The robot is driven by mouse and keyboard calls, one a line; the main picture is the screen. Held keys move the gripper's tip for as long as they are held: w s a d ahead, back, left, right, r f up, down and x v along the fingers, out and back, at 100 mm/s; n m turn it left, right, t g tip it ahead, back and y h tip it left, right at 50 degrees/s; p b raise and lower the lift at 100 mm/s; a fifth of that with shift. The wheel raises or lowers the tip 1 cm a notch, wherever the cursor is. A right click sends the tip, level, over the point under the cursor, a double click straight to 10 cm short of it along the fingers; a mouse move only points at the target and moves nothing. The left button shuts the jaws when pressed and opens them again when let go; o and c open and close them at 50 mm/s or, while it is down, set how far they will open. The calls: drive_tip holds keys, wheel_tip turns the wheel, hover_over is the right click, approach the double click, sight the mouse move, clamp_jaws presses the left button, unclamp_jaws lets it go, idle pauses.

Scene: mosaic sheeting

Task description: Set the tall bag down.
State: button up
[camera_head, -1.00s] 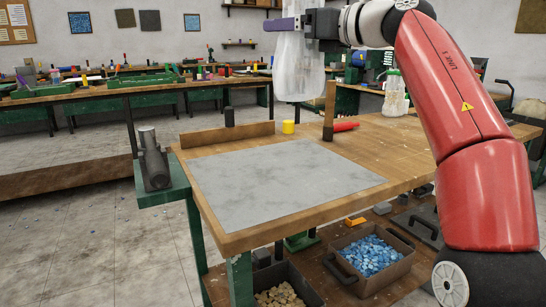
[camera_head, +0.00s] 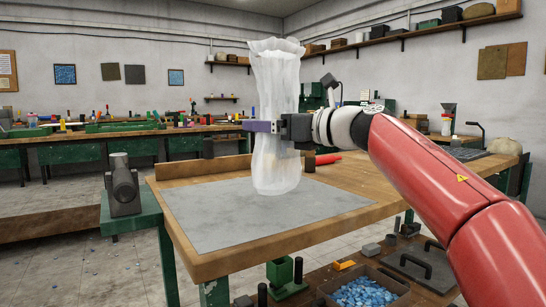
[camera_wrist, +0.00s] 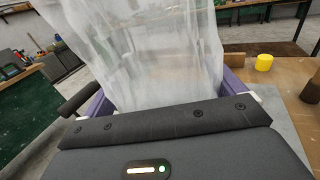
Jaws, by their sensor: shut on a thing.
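The tall bag (camera_head: 276,165) is translucent white plastic with a ruffled open top, and it stands upright in my grip. My gripper (camera_head: 262,127) is shut around its middle. The bag's bottom shows over the grey sheet (camera_head: 215,215) on the wooden bench; I cannot tell whether it touches. In the wrist view the bag (camera_wrist: 145,50) fills the upper middle between the purple fingers (camera_wrist: 97,108). The bag's lower end is hidden there.
A vise (camera_head: 122,185) sits at the bench's left corner. A low wooden board (camera_head: 205,166) runs along the back edge. The sheet's left and front parts are clear.

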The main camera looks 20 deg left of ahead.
sight(273, 144)
wheel_tip(273, 144, down, 4)
drive_tip(key=shift+f+b, duration=0.15)
drive_tip(key=shift+b, duration=1.05)
drive_tip(key=o, duration=0.9)
drive_tip(key=shift+o, duration=0.2)
drive_tip(key=b+v, duration=0.1)
drive_tip(key=v, duration=1.1)
drive_tip(key=shift+b, duration=0.35)
